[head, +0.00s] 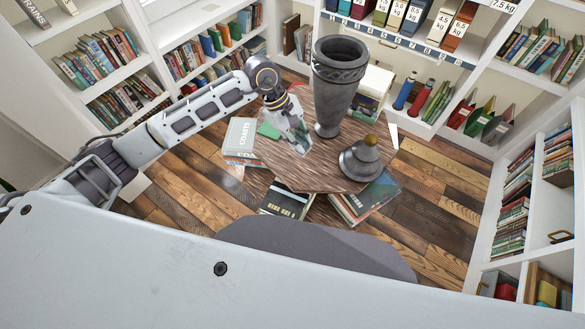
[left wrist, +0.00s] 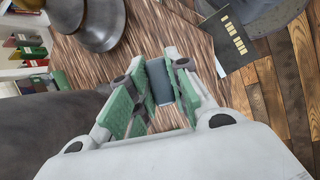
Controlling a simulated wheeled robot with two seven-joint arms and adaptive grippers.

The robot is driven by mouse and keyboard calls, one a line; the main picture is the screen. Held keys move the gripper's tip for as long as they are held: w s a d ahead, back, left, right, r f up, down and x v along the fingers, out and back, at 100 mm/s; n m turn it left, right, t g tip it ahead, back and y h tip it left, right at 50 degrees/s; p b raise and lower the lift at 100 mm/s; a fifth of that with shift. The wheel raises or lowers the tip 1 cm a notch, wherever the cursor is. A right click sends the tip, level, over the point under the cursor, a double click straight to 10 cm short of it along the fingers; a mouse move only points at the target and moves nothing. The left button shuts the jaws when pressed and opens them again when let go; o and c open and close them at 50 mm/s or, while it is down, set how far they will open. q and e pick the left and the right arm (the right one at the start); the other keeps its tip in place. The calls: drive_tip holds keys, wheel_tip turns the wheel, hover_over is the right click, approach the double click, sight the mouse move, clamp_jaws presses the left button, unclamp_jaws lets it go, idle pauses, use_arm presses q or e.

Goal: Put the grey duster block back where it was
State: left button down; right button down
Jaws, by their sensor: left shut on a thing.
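My left gripper (head: 299,143) is low over the wooden table top, between the tall dark vase and the stacked books at the left. In the left wrist view its green-padded fingers (left wrist: 160,85) are shut on the grey duster block (left wrist: 160,82), which sits upright between the pads over the wood grain. In the head view the block is hard to make out behind the fingers. I cannot tell whether it touches the table (head: 318,178). My right gripper is in neither view.
The tall grey vase (head: 335,85) stands close to the right of my left gripper. A grey lid with a brass knob (head: 362,158) sits nearer the right edge. Books (head: 240,135) surround the table, with bookshelves beyond.

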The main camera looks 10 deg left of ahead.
use_arm(q)
drive_tip(key=shift+s+a+f+n+g+y, duration=0.15)
drive_tip(key=shift+s+a+n+g+y, duration=0.35)
drive_tip(key=shift+n, duration=0.4)
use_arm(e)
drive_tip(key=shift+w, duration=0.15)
use_arm(q)
drive_tip(key=shift+s+a, duration=0.1)
drive_tip(key=shift+f+p, duration=0.4)
drive_tip(key=shift+f, duration=2.75)
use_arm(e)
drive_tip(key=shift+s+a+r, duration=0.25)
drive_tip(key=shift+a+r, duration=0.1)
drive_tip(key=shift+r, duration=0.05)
use_arm(q)
drive_tip(key=shift+f, duration=1.85)
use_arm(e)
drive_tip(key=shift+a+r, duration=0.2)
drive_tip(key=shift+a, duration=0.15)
